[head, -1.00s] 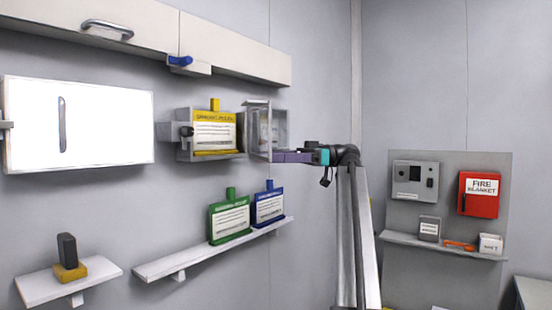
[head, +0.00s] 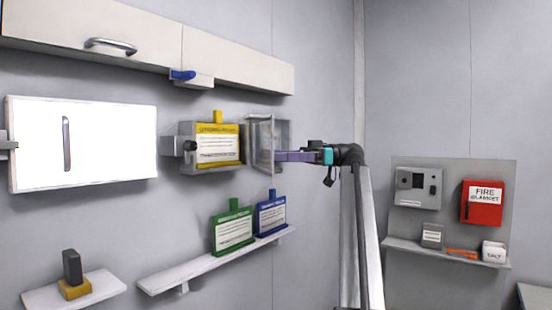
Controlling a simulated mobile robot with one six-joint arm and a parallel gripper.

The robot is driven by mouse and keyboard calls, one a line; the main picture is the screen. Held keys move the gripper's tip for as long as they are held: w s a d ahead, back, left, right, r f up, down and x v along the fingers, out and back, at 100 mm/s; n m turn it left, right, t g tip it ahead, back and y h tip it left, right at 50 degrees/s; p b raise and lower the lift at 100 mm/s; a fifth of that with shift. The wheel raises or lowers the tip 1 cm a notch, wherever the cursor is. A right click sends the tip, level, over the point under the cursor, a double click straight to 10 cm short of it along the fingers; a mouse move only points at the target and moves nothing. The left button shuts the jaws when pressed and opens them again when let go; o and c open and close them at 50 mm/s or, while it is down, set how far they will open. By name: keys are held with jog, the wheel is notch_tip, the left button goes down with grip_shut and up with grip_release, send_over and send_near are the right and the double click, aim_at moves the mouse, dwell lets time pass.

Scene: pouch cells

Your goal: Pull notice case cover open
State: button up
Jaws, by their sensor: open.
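The notice case (head: 186,160) is a grey box on the left wall with a yellow notice card (head: 217,146) in it. Its clear cover (head: 262,133) stands swung out from the case, to the right of the card, so the card is uncovered. My gripper (head: 280,156), with purple fingers, reaches in from the right at the cover's lower part. Its fingers overlap the cover in the picture. I cannot tell whether they touch it, and the fingertips are partly hidden.
Wall cabinets (head: 238,62) with a blue latch hang above the case. A shelf (head: 165,283) below bears a green card (head: 233,228) and a blue card (head: 271,214). A bright white panel (head: 110,146) is at left. A red fire blanket box (head: 481,203) hangs far right.

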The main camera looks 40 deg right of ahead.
jog(key=s+a+r+b, duration=0.1)
jog(key=s+a+b, duration=0.4)
jog(key=s, duration=0.8)
jog(key=shift+s+a+b, duration=0.25)
jog(key=shift+a+b, duration=0.05)
jog(key=shift+a, duration=1.15)
jog(key=shift+r, duration=0.1)
jog(key=shift+c, duration=0.5)
